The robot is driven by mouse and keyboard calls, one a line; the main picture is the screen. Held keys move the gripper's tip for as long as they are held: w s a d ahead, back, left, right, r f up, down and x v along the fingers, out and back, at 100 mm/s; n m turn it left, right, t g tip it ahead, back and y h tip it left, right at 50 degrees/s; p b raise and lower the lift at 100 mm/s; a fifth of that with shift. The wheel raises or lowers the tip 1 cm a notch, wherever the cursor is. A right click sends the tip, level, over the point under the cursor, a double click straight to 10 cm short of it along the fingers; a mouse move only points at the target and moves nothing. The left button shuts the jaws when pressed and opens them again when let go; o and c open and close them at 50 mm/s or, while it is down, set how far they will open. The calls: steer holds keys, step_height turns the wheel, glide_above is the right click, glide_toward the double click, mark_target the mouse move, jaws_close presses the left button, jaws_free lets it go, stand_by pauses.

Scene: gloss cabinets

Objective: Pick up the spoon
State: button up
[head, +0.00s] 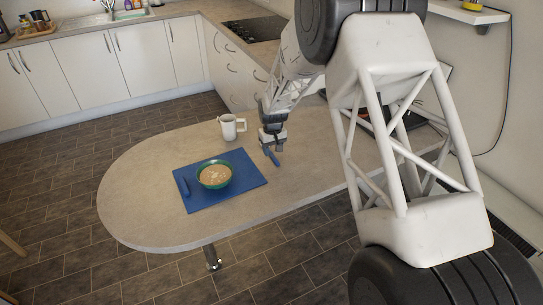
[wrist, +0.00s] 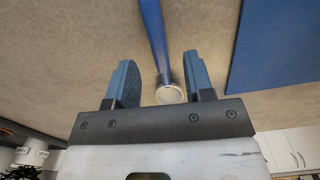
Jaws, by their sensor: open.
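The spoon (head: 271,156) lies on the pale tabletop to the right of the blue mat, just below my gripper (head: 273,142). In the wrist view the spoon (wrist: 153,30) shows as a long blue handle with a small round pale end. It runs between the two fingers of my gripper (wrist: 158,62), which stand apart with gaps on both sides. The fingers do not appear to touch it. The height of the fingertips above the table is hard to tell.
A blue mat (head: 247,170) holds a green bowl (head: 201,180) of food and a slim blue utensil (head: 183,187) at its left. A white mug (head: 228,128) stands behind the mat. The left part of the table (head: 135,195) is clear.

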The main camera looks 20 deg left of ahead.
steer(key=shift+f, duration=1.15)
steer(key=shift+c, duration=0.2)
jaws_close()
